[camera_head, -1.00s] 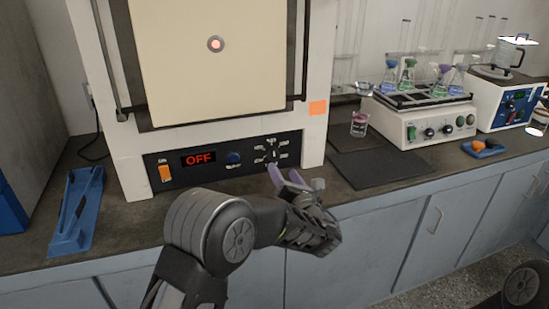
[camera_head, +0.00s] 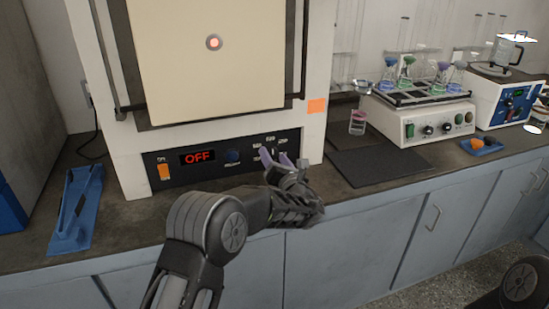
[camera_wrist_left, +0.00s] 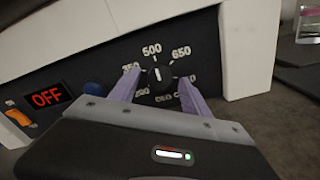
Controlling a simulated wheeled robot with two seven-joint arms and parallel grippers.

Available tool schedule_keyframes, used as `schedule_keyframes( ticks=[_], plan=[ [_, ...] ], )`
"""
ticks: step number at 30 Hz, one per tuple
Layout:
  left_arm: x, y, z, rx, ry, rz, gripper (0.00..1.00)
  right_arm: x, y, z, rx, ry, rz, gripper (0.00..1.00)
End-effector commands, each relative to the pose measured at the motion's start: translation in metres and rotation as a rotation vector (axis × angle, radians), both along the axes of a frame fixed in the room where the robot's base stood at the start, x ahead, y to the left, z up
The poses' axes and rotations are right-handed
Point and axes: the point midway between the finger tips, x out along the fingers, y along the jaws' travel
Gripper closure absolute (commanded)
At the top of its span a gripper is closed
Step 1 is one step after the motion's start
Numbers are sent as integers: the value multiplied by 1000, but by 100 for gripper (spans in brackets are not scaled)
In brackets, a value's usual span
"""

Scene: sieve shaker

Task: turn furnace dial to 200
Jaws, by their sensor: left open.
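The furnace (camera_head: 120,165) carries a black front panel with a round black dial (camera_wrist_left: 160,75). In the left wrist view the dial's white mark points up, near the 500 label, with 650 to its upper right. The lower labels are partly hidden or hard to read. My left gripper (camera_head: 287,160) is open at the panel; its purple fingers (camera_wrist_left: 157,77) stand on either side of the dial, and I cannot tell whether they touch it. The furnace display (camera_head: 198,157) reads OFF. My right gripper is not in view.
An orange switch (camera_head: 165,171) and a blue knob (camera_head: 233,157) sit left of the dial. A dark mat (camera_head: 380,168) lies right of the furnace, with a shaker (camera_head: 425,122) holding flasks behind it. A blue tray (camera_head: 76,208) lies at the left.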

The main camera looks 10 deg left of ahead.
Motion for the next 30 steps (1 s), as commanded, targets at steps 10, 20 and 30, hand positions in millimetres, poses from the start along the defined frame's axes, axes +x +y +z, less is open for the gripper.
schedule_keyframes(
  ticks=[10,20,30],
  plan=[
    [0,0,0,-1,-1,0,67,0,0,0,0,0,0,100],
    [0,0,0,-1,-1,0,94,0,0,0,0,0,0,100],
    [0,0,-1,-7,-4,0,100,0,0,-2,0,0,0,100]
  ],
)
